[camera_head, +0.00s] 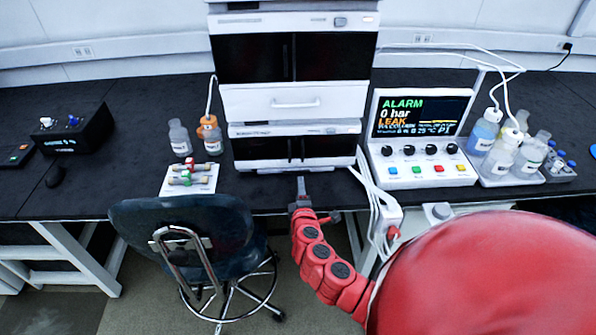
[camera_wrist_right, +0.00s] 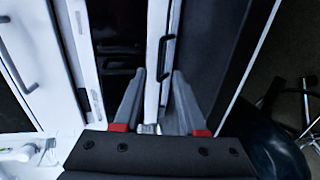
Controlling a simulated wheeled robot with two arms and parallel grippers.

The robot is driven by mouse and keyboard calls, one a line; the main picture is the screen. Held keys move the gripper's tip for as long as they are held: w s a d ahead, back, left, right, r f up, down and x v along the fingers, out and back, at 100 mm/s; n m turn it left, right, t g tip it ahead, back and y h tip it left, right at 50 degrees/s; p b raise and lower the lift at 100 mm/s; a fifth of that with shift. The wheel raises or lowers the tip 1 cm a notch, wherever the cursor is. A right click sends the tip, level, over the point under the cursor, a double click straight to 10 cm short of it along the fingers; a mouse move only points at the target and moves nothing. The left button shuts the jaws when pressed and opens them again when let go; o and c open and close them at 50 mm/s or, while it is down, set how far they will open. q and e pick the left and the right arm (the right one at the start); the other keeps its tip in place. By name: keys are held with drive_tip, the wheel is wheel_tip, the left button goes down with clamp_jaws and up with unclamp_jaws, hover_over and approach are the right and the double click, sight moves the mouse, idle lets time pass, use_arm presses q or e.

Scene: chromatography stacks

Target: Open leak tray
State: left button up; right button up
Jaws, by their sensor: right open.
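The leak tray appears to be the thin white strip at the foot of the central instrument stack (camera_head: 295,129); in the head view it is mostly too small to make out. In the right wrist view the white tray front (camera_wrist_right: 153,50) carries a dark bar handle (camera_wrist_right: 167,56). My right gripper (camera_head: 301,181) reaches toward the stack's foot from below. In the wrist view its open fingers (camera_wrist_right: 159,76) point at the handle, one finger on each side of its line, with the tips just short of it. I cannot tell whether they touch. My left gripper is out of view.
A control panel (camera_head: 420,172) right of the stack reads ALARM, 0 bar, LEAK. Bottles stand in a tray (camera_head: 512,180) at right; other bottles (camera_head: 180,138) and a valve plate (camera_head: 190,181) are at left. A chair (camera_head: 183,222) stands left of my right arm. White cables hang beside it.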

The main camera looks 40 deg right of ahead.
sight(299, 172)
drive_tip(key=x, duration=0.9)
drive_tip(key=shift+w+d, duration=0.15)
drive_tip(key=shift+w, duration=0.05)
clamp_jaws()
idle(1.2)
